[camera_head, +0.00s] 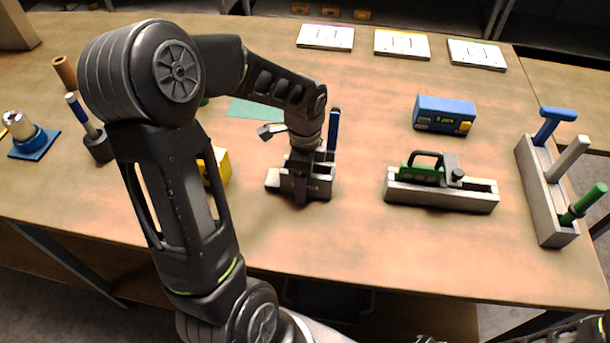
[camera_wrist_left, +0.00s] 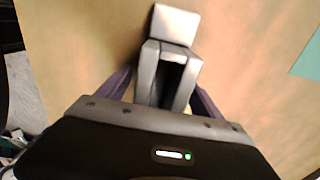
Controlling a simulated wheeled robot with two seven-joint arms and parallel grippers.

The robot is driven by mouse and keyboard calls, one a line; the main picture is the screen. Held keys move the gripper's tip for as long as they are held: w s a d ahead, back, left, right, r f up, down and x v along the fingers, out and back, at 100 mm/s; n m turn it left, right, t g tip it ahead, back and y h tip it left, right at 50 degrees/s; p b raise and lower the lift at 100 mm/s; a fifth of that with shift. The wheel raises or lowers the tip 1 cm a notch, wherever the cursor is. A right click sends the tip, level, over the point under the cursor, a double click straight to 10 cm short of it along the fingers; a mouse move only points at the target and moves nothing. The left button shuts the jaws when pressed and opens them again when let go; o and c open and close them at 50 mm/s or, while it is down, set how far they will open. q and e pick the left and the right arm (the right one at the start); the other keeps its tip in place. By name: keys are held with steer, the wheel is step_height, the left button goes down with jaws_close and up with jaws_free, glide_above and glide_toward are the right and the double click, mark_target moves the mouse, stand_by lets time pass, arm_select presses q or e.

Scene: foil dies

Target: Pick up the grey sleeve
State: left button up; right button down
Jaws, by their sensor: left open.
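The grey sleeve appears to be the hollow grey block in the left wrist view (camera_wrist_left: 148,75), with a dark slot and a lighter block at its far end. In the head view it lies below my left arm, and its pale end (camera_head: 273,179) shows; much of it is hidden. My left gripper (camera_head: 301,190) points down over it. In the left wrist view the open fingers (camera_wrist_left: 163,92) stand on either side of the sleeve. Whether they touch it I cannot tell. My right gripper is not seen.
A blue pen-like rod (camera_head: 333,128) stands just behind the gripper. A yellow block (camera_head: 220,166) sits to its left, partly behind my arm. A grey tray with a green piece (camera_head: 440,197), a blue box (camera_head: 444,114) and a rack of handles (camera_head: 545,195) stand right. The front middle is clear.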

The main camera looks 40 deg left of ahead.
arm_select(q)
steer(key=shift+c, duration=0.2)
jaws_close()
stand_by(0.9)
